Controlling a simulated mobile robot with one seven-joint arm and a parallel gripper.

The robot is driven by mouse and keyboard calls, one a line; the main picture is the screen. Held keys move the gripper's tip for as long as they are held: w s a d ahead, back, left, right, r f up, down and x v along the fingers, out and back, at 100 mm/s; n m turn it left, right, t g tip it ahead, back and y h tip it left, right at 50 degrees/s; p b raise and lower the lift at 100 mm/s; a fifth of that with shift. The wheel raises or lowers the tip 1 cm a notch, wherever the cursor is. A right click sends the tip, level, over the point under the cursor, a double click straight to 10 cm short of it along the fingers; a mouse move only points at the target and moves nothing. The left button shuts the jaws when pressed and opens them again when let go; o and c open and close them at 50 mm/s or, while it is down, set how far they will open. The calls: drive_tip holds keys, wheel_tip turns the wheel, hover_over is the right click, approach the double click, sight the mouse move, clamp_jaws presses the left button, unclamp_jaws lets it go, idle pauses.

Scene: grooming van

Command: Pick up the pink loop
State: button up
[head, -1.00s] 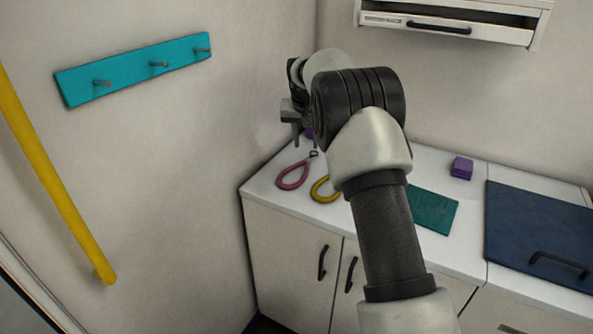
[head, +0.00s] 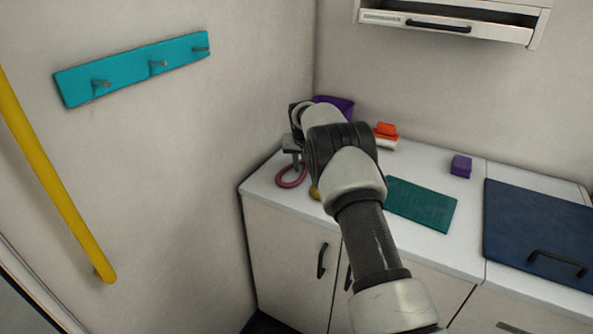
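The pink loop (head: 291,175) lies on the white counter near its left end, by the wall. My gripper (head: 292,159) points down over the loop's far part and hides some of it, including its dark end. Whether the fingers touch the loop, and whether they are open or shut, is too small and covered to tell. A yellow loop (head: 314,192) lies just right of the pink one, mostly hidden behind my arm.
A teal mat (head: 420,204), a purple block (head: 461,166), an orange-and-white brush (head: 385,136) and a purple container (head: 336,105) are on the counter (head: 440,249). A blue lid (head: 540,225) lies at right. A teal hook rail (head: 130,70) and yellow bar (head: 55,180) are at left.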

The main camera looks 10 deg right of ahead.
sight(305, 170)
drive_tip(key=shift+c, duration=0.4)
clamp_jaws()
wheel_tip(305, 170, up, 10)
idle(0.3)
